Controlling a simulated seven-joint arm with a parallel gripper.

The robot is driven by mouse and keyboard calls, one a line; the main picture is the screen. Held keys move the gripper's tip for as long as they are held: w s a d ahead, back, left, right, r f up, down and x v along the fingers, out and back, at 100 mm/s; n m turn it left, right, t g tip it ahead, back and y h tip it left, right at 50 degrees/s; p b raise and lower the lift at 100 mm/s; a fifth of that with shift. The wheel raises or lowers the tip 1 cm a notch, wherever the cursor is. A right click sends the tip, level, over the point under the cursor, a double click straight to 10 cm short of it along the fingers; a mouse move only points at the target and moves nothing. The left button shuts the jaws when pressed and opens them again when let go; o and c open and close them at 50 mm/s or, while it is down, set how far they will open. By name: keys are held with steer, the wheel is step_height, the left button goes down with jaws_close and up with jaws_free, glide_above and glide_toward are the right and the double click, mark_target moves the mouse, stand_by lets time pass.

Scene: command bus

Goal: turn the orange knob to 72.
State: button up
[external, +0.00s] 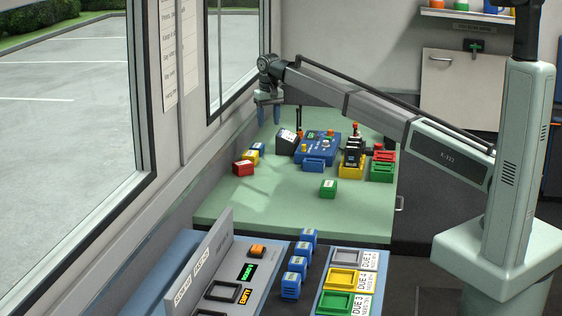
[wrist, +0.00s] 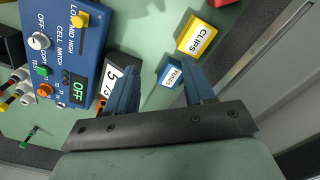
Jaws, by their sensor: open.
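The blue control panel (external: 312,157) stands on the green table, and the wrist view shows it at upper left (wrist: 88,45). The panel also has a white knob (wrist: 40,41), a yellow knob (wrist: 80,19) and a green display reading OFF (wrist: 78,91). A dark block with white number faces (wrist: 118,72), partly hidden by a finger, is beside the panel. My gripper (external: 269,117) is open and empty, above the table to the left of the panel. Its two blue fingers also show in the wrist view (wrist: 158,72).
A yellow CLIPS box (wrist: 197,36) and a blue FUSES box (wrist: 171,74) lie near my fingers. A red box (external: 243,168) is at the table's left. A green box (external: 328,188) is nearer the front.

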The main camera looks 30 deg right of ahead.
steer(key=w+d+r+m, duration=0.1)
steer(key=d, duration=0.8)
steer(key=w+d+r+m, duration=0.1)
steer(key=w+d+r, duration=0.1)
steer(key=d, duration=0.7)
steer(key=r+n, duration=0.2)
steer(key=n, duration=0.2)
glide_above(331, 133)
steer(key=f, duration=0.9)
steer(key=w+f, duration=0.1)
steer(key=f, duration=0.3)
steer(key=shift+d+f, duration=0.25)
steer(key=shift+d, duration=0.05)
jaws_close()
